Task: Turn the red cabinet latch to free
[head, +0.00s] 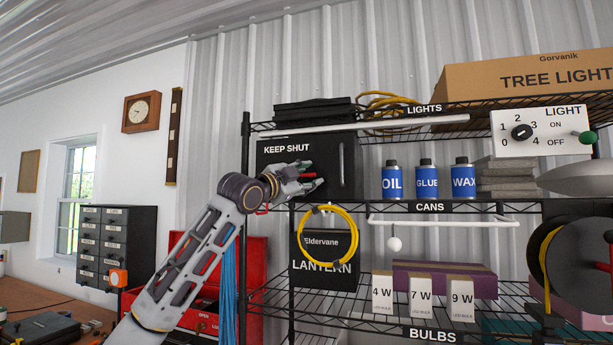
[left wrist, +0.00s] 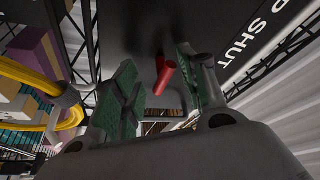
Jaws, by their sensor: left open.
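The dark cabinet (head: 323,150) marked KEEP SHUT stands on the upper part of the wire shelving, and its front also shows in the left wrist view (left wrist: 135,28). The red latch (left wrist: 166,76) stands out from this front as a short red bar. My left gripper (head: 305,178) is open in front of the cabinet's lower part. In the left wrist view the latch lies between its two green-padded fingers, closer to the right one; I cannot tell whether they touch. In the head view the fingers partly hide the latch. My right gripper is out of view.
Blue cans (head: 427,182) stand right of the cabinet. A yellow cable coil (head: 327,236) hangs in front of the lantern box (head: 343,274) just below my gripper. Shelf posts and wire edges are close by. A red toolbox (head: 256,262) stands at the lower left.

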